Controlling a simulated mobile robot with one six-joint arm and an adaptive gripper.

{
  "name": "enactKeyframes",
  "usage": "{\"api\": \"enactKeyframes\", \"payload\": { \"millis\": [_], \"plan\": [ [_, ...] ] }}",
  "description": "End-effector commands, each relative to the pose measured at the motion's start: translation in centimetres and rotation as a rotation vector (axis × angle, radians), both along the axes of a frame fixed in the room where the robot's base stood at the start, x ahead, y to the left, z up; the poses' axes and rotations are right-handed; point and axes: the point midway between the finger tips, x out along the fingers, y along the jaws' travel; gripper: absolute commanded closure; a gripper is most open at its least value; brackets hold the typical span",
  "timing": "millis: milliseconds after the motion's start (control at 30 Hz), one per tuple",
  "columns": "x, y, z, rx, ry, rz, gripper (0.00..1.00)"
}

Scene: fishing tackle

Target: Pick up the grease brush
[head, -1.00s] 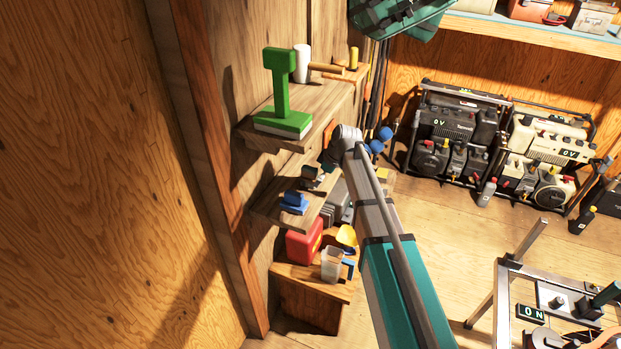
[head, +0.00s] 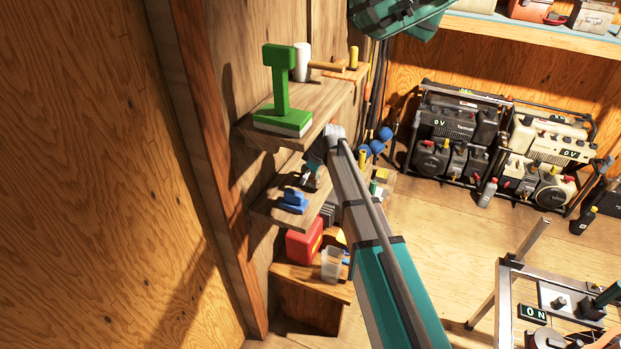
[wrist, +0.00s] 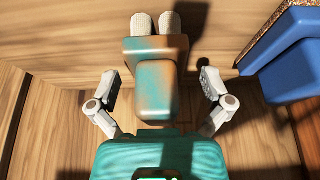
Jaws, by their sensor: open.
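A worn teal-and-orange thing with two pale rounded ends (wrist: 153,80) is in the middle of the wrist view, against the wooden boards. It may be the grease brush, but I cannot tell for sure. My gripper (wrist: 160,98) is open, with one finger to each side of this thing and a visible gap on both sides. In the head view my gripper (head: 314,168) is small and dark at the middle shelf, and the thing between its fingers is hard to make out there. A blue piece with a coarse brown layer (wrist: 290,55) is close by on the right.
The blue piece (head: 293,201) sits near the middle shelf's front edge. The top shelf (head: 318,97), just above my gripper, holds a green tool (head: 281,85) and a mallet (head: 301,62). Below are a red container (head: 303,243) and a clear cup (head: 332,262).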

Motion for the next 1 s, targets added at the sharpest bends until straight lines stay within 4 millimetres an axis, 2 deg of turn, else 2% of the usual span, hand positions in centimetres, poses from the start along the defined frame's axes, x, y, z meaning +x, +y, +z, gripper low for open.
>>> {"api": "enactKeyframes", "payload": {
  "millis": [333,367,800,833,1000],
  "plan": [
    [-0.01,0.00,0.02,0.000,0.000,0.000,0.00],
    [-0.01,0.00,0.02,0.000,0.000,0.000,0.04],
    [-0.01,0.02,0.01,0.000,0.000,0.001,0.85],
    [-0.01,0.03,0.01,0.000,0.000,0.001,0.90],
    [-0.02,0.04,0.02,0.000,0.000,0.001,0.90]
  ]
}}
